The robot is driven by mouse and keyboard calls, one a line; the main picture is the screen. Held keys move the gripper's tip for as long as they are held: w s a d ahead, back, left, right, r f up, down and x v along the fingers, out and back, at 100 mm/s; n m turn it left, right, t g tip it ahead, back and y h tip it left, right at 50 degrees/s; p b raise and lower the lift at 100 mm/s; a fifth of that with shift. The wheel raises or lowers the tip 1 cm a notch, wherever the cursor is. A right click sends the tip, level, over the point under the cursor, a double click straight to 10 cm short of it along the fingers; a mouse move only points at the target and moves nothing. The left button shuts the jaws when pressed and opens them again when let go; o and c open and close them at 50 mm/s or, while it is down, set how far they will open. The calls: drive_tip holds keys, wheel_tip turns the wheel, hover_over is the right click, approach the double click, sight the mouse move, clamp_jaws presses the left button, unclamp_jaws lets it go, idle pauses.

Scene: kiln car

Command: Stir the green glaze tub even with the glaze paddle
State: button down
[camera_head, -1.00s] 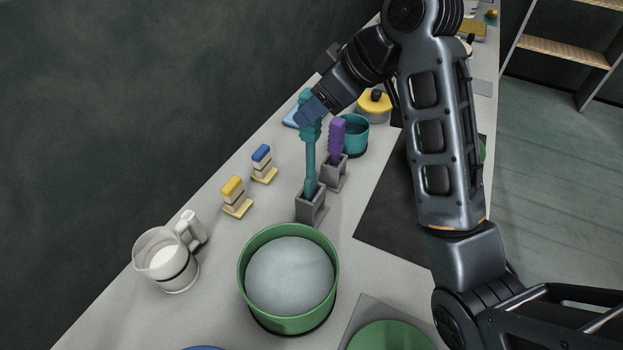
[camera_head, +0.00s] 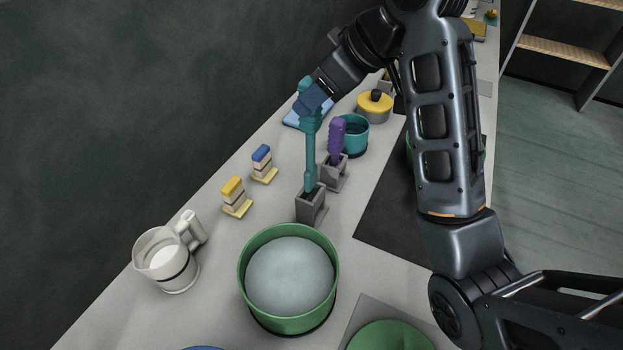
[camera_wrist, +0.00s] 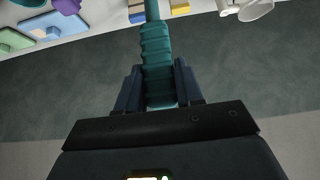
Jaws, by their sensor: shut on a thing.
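The green glaze tub (camera_head: 288,321) stands at the front of the bench, open, with a pale grey-blue surface inside. My gripper (camera_head: 312,104) is shut on the ribbed handle of a teal paddle (camera_head: 311,150), beyond the tub. The paddle is upright, and its lower end is still at the mouth of a grey holder (camera_head: 311,208), partly hidden by it. In the wrist view my gripper's two fingers (camera_wrist: 158,88) close on both sides of the teal handle (camera_wrist: 157,50).
A purple-handled tool (camera_head: 336,138) stands in a second grey holder beside the paddle, near a teal pot (camera_head: 355,136). A white jug (camera_head: 166,262) stands left of the tub. Yellow (camera_head: 232,188) and blue-topped (camera_head: 262,155) small items stand along the left edge.

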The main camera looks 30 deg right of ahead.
drive_tip(key=shift+r, duration=1.45)
idle(1.0)
